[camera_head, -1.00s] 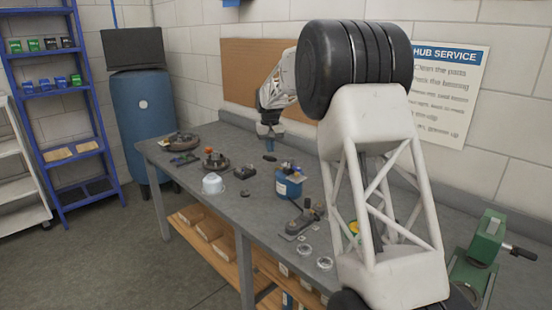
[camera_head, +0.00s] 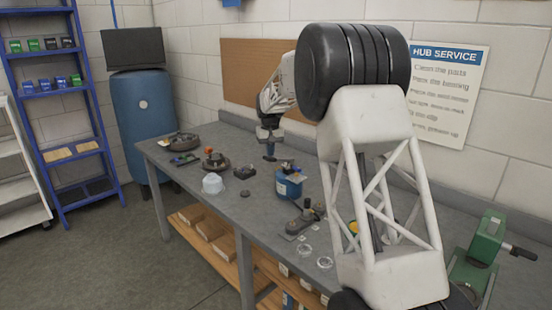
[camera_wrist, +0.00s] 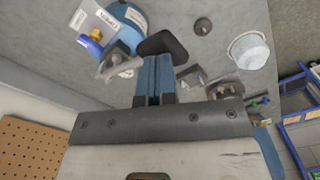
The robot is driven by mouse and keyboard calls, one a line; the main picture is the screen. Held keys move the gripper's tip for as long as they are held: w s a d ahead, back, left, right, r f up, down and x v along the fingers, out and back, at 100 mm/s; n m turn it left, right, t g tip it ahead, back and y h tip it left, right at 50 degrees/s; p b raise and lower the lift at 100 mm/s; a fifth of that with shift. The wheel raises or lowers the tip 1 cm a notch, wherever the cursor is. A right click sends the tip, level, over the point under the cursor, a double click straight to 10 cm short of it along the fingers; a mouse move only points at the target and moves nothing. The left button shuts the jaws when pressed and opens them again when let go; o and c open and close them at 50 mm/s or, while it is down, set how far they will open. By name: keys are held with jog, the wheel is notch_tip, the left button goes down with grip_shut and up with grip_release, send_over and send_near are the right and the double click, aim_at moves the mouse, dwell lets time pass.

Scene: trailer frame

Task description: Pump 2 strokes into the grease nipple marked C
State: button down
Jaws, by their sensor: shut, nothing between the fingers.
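My gripper (camera_head: 270,149) points down over the back of the bench, with its fingers together. In the wrist view, the blue fingers (camera_wrist: 156,70) reach toward a dark rounded piece (camera_wrist: 163,44); I cannot tell whether they touch it. A blue container (camera_head: 289,183) stands to the right of the gripper; it also shows in the wrist view (camera_wrist: 128,16) with white labels and a yellow fitting. A small grey block with fittings (camera_wrist: 192,77) lies to the right of the fingers. No mark C is legible, so I cannot tell which nipple is C.
A white cup (camera_head: 212,184) and a dark round part (camera_head: 216,162) stand left on the grey bench (camera_head: 222,216). A dark device with an upright knob (camera_head: 299,226) and clear rings (camera_head: 305,250) lie nearer. A green vise (camera_head: 485,240) stands right.

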jog(key=shift+f, duration=0.15)
jog(key=shift+s+a+f, duration=0.15)
jog(key=shift+f, duration=0.35)
jog(key=shift+s+a+f, duration=0.1)
jog(key=shift+f, duration=0.5)
jog(key=shift+s+a+f, duration=0.1)
jog(key=shift+f, duration=0.45)
jog(key=shift+s+a+f, duration=0.1)
jog(key=shift+f, duration=0.4)
